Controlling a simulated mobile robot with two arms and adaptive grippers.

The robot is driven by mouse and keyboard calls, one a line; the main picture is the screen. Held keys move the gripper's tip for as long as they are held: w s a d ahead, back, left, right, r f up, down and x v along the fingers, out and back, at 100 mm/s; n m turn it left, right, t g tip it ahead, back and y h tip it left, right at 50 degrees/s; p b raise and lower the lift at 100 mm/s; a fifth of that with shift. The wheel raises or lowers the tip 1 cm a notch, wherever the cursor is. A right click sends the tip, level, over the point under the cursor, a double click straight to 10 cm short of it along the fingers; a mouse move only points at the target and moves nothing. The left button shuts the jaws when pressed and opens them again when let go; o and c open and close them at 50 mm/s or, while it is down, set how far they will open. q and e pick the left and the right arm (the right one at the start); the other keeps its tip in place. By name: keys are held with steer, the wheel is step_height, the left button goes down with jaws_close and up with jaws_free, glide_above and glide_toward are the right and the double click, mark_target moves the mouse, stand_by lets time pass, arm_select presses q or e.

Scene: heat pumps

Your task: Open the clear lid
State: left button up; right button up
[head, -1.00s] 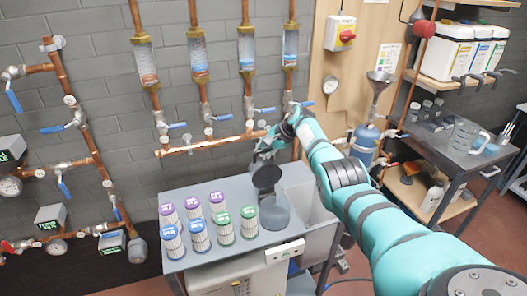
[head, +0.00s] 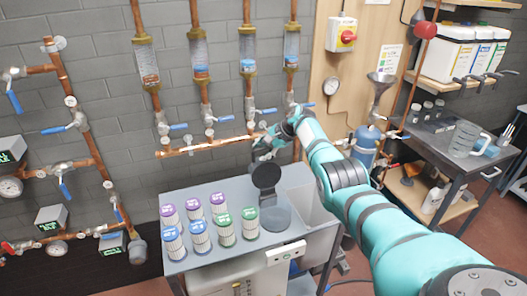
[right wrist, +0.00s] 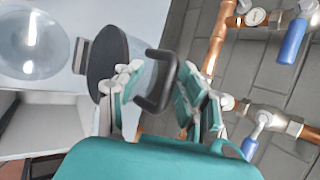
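The lid (head: 266,175) stands tipped up on its hinge at the back of a round pot (head: 277,217) on the grey bench. It shows as a dark disc (right wrist: 107,66) in the right wrist view, with a black loop handle (right wrist: 166,88) on its far side. The pot's round, see-through opening (right wrist: 30,45) is uncovered at the left there. My right gripper (right wrist: 160,85) is open, its fingers apart on either side of the handle. In the head view, my right gripper (head: 264,147) is just behind the lid. My left gripper is out of view.
Several purple-, blue- and green-capped cartridges (head: 198,232) stand left of the pot. An open bin (head: 313,208) is to its right. Copper pipes (head: 205,145) with valves run along the wall close behind my right gripper.

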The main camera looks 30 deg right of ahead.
steer(key=shift+s+f, duration=0.2)
steer(key=shift+f, duration=0.1)
steer(key=shift+d+r, duration=0.1)
steer(key=v, duration=1.2)
steer(key=shift+w+r, duration=0.15)
steer(key=shift+w, duration=0.1)
steer(key=shift+c, duration=0.2)
